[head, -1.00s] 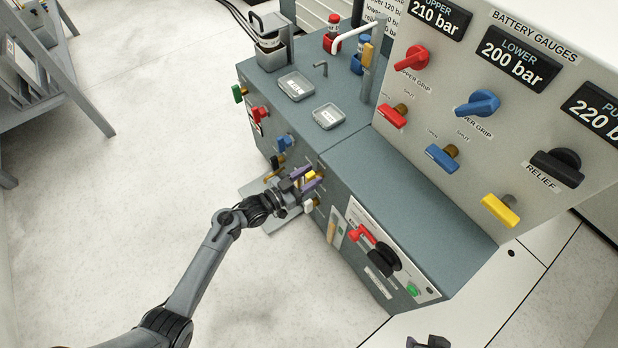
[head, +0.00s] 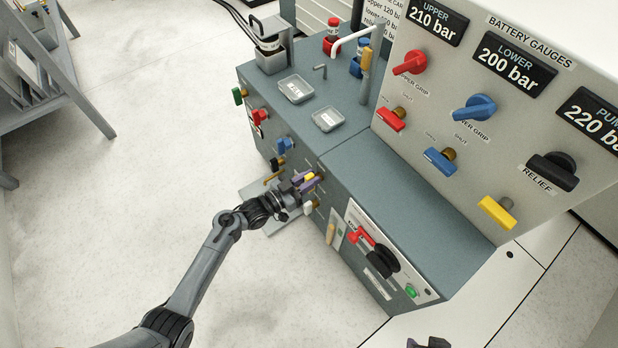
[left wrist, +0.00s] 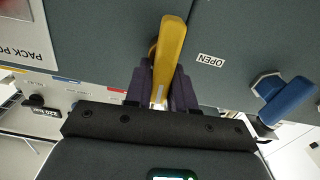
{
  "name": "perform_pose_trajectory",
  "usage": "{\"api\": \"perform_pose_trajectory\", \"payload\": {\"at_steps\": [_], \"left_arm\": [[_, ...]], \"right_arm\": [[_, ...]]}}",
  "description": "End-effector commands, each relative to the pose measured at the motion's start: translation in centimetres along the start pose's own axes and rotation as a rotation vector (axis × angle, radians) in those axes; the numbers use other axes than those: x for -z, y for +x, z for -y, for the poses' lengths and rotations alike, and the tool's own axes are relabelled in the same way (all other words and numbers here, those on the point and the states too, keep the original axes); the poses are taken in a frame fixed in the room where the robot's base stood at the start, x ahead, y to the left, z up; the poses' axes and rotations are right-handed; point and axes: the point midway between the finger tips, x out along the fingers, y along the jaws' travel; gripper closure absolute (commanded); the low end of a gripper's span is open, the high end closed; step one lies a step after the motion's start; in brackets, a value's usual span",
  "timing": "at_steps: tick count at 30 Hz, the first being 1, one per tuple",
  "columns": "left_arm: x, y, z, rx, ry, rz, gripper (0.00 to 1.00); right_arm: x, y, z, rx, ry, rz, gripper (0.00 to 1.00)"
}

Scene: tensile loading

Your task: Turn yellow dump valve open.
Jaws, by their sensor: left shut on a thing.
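The yellow dump valve handle (left wrist: 170,52) stands out from the dark front panel in the left wrist view, its long side nearly upright in the picture. An OPEN label (left wrist: 211,60) is on the panel to its right. My left gripper (left wrist: 163,88) is shut on the handle's near end, with a purple finger on each side. In the head view the left gripper (head: 308,182) is at the cabinet's front face, and the yellow handle (head: 311,177) shows partly between the fingers. A dark piece at the bottom edge may be my right gripper (head: 430,343); its jaws cannot be made out.
A blue valve handle (left wrist: 288,101) is close by on the right in the wrist view. In the head view a white handle (head: 309,207) sits just below the gripper, and a black handle (head: 276,164) above left. Open floor (head: 130,180) lies to the left.

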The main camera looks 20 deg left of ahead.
Motion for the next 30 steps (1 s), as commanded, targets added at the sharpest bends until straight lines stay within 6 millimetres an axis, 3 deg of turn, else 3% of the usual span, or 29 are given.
{"api": "perform_pose_trajectory", "payload": {"at_steps": [15,30], "left_arm": [[0.3,0.1,0.8,0.0,-0.428,0.0,1.0],[-0.5,0.1,1.6,0.0,-0.905,-0.002,1.0]], "right_arm": [[1.4,-4.2,-0.1,0.001,0.001,-0.001,0.57],[1.8,-5.8,-0.4,-0.006,-0.008,0.001,0.57]]}}
